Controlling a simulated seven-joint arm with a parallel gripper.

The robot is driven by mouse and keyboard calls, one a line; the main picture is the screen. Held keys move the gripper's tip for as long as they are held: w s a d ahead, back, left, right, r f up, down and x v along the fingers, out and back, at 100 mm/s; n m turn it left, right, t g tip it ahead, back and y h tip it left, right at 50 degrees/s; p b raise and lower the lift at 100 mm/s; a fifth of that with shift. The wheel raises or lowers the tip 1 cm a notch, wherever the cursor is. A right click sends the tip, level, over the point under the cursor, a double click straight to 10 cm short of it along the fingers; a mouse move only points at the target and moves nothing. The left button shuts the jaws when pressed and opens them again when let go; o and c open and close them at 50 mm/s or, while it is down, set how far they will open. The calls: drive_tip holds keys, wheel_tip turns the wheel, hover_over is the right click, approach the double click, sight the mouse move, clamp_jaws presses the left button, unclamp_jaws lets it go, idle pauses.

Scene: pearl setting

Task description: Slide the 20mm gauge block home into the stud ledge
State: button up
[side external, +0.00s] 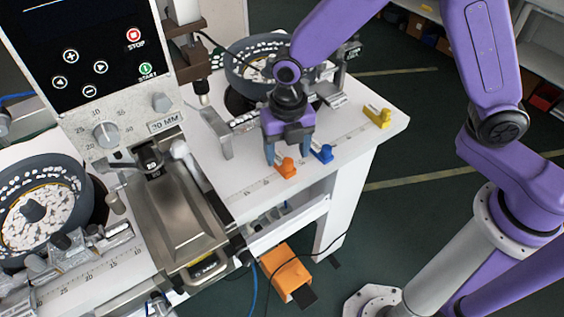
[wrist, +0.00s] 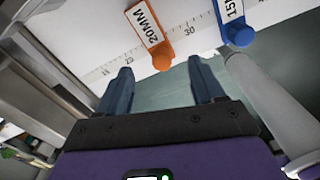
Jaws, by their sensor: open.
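The 20mm gauge block is an orange piece (side external: 286,168) near the front edge of the white table. In the wrist view its white "20MM" label and rounded orange end (wrist: 162,54) show, just beyond my fingertips. My gripper (side external: 288,151) is open and empty above and beside the block. In the wrist view the two dark fingers of my gripper (wrist: 160,70) stand apart, with the block's end lined up between their tips. I cannot clearly make out which part is the stud ledge.
A blue block (side external: 322,153) stands close to the right of the orange one; a yellow block (side external: 377,117) is farther right. A grey metal bracket (side external: 218,133) rises left of my gripper. The machine with a "30 MM" label (side external: 163,121) stands at left. The table's front edge is close.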

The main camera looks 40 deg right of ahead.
sight(287, 161)
wheel_tip(287, 161, down, 5)
idle(0.3)
drive_tip(key=c, duration=1.2)
